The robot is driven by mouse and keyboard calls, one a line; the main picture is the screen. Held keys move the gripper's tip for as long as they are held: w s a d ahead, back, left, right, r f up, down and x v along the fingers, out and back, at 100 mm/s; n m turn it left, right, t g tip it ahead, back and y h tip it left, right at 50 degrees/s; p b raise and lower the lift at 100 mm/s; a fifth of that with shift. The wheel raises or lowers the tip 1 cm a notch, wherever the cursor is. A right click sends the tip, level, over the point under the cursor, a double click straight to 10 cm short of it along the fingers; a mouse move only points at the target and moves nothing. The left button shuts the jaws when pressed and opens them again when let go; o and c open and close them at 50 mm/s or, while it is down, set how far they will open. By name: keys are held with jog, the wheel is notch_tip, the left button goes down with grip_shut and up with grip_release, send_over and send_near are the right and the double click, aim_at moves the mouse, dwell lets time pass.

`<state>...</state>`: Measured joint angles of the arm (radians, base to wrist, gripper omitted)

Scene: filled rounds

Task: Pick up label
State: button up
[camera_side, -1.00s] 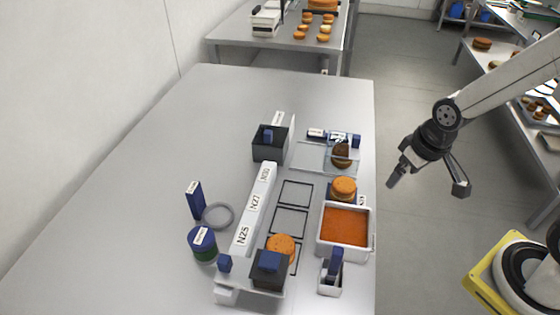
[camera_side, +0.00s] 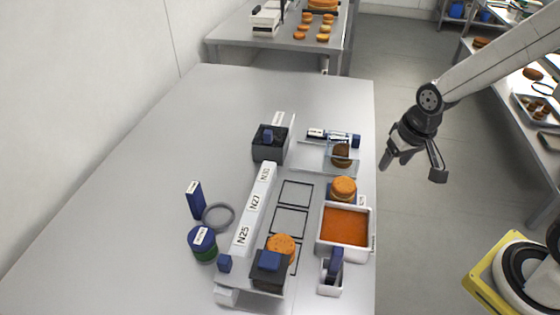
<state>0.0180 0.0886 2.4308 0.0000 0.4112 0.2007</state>
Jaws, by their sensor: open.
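Several white labels with dark print, N25 (camera_side: 243,236), N27 (camera_side: 254,202) and N30 (camera_side: 265,174), run along a long white bar on the steel table. Smaller pale labels sit on the dark blue block (camera_side: 195,200) and on the round blue-and-green container (camera_side: 202,243). Which one the task means I cannot tell. My gripper (camera_side: 413,168) is open and empty, in the air to the right of the table's right edge, apart from everything on the table.
The table's left side (camera_side: 120,190) is clear.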

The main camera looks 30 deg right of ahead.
jog(key=w+d+m, duration=0.1)
jog(key=w+m, duration=0.2)
jog(key=w, duration=0.2)
jog(key=w+d+m, duration=0.2)
jog(key=w+m, duration=0.2)
jog(key=w+d+m+g, duration=0.1)
jog(key=w+m, duration=0.3)
jog(key=w, duration=0.1)
jog(key=shift+w+d+f, duration=0.15)
jog(key=shift+w+f, duration=0.15)
jog(key=shift+f, duration=0.05)
jog(key=shift+w+d+f+m+g, duration=0.25)
jog(key=shift+w+d+f+m, duration=0.7)
jog(key=shift+w+m, duration=1.1)
jog(key=shift+w+d+f+m+g, duration=0.2)
jog(key=shift+w+d+f+m, duration=0.4)
jog(key=shift+w+d+m, duration=1.3)
jog(key=shift+w+d+f+m+g, duration=0.25)
jog(key=shift+w+d+f+m, duration=0.35)
jog(key=shift+w+m, duration=1.5)
jog(key=shift+m, duration=0.65)
jog(key=shift+s+a+f, duration=0.15)
jog(key=shift+s+f, duration=0.1)
jog(key=shift+f, duration=1.1)
jog(key=shift+s+a+f, duration=0.15)
jog(key=shift+s+f, duration=0.05)
jog(key=shift+f, duration=1.15)
jog(key=shift+s+a+f, duration=0.15)
jog(key=shift+s+f, duration=0.1)
jog(key=shift+f, duration=1.1)
